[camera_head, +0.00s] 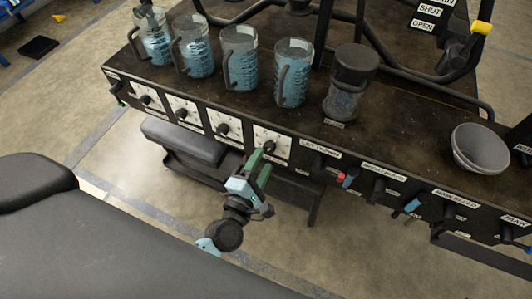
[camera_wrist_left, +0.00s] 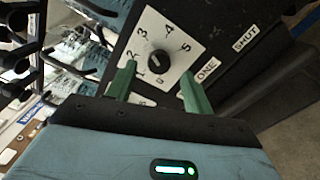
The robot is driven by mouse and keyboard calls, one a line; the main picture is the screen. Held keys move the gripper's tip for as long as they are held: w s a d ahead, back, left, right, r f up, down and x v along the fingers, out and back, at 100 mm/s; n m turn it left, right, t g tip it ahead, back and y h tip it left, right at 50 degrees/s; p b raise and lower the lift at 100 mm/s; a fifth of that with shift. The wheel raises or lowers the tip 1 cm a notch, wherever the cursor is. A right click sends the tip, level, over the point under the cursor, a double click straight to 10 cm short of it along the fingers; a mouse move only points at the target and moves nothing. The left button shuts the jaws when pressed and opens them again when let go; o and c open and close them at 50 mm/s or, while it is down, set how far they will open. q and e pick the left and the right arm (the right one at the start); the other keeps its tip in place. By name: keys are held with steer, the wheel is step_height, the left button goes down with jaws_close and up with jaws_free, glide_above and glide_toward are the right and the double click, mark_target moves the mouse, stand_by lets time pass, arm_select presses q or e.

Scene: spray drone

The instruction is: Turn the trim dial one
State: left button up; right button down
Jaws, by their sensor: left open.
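Four white dial plates with black knobs line the front panel of the dark bench in the head view. My left gripper (camera_head: 259,166) is at the rightmost plate's knob (camera_head: 269,147). In the left wrist view a white plate (camera_wrist_left: 176,32) numbered 1 to 5 has a round black knob (camera_wrist_left: 158,64) at its centre. My left gripper's green fingers (camera_wrist_left: 158,72) are open, one on either side below the knob, with nothing held. A label reading ONE (camera_wrist_left: 207,70) is beside the plate. Contact with the knob and the exact dial setting are unclear. My right gripper is not shown.
Several jugs of blue liquid (camera_head: 239,60) stand on the bench above the dials. A dark-lidded jar (camera_head: 349,85) and grey bowls (camera_head: 480,150) are farther right. Labelled levers (camera_head: 412,206) project from the panel. A dark padded seat (camera_head: 184,139) is below the dials.

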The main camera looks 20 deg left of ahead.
arm_select(q)
steer(key=s, duration=0.3)
steer(key=shift+s+a, duration=0.1)
steer(key=shift+s, duration=0.2)
steer(key=shift+s, duration=0.1)
